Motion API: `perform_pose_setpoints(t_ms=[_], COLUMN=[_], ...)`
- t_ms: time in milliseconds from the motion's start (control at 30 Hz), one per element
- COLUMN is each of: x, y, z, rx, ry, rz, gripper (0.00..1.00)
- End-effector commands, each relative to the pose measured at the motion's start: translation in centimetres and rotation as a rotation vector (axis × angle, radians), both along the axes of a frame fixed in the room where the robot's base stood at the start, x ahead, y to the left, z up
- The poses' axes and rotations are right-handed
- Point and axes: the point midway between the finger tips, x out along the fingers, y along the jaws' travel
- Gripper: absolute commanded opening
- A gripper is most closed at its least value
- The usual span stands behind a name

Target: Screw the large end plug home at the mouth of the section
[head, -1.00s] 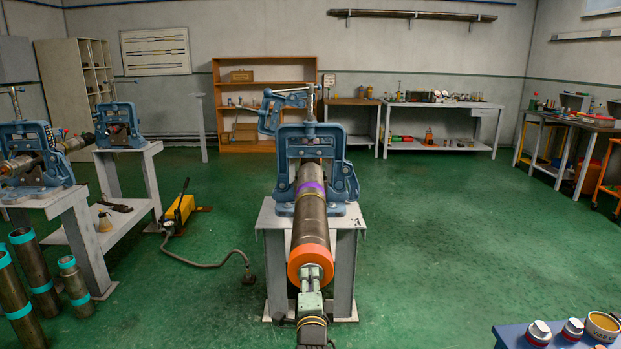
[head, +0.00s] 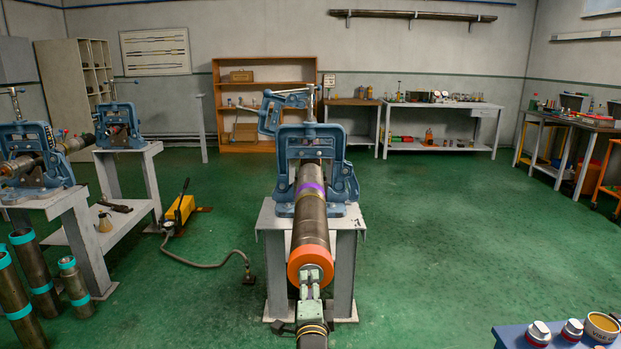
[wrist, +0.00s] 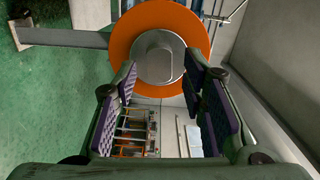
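The section (head: 313,225) is a long dark pipe with a purple band, held level in the middle blue vise (head: 318,150). The large end plug (head: 299,263) has an orange flange at the pipe's near mouth. In the wrist view the orange flange (wrist: 125,38) surrounds a round grey knob (wrist: 158,58). My gripper (head: 310,273) is at the plug, in line with the pipe. In the wrist view its fingers (wrist: 160,72), with purple pads, lie on either side of the knob, their tips close to its edges. Contact is unclear. The plug's thread is hidden.
The vise stands on a grey stand (head: 345,260). At the left are more vises, upright pipes with teal bands (head: 38,275) and a yellow pump (head: 180,212) with a hose on the floor. A blue bench (head: 515,338) with a tin is at lower right. Green floor right of the stand is clear.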

Motion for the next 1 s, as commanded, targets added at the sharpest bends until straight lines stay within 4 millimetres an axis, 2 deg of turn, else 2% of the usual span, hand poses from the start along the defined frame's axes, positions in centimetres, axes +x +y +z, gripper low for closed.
perform_pose_setpoints(t_ms=[233, 333, 1000], x=[-0.07, -0.07, -0.06], y=[0.02, 0.0, -0.02], z=[-0.02, 0.05, -0.01], rx=[-0.005, -0.076, -1.148], ry=[0.001, 0.001, 0.001], rz=[0.0, 0.0, -0.001], gripper=[0.38, 0.38, 0.38])
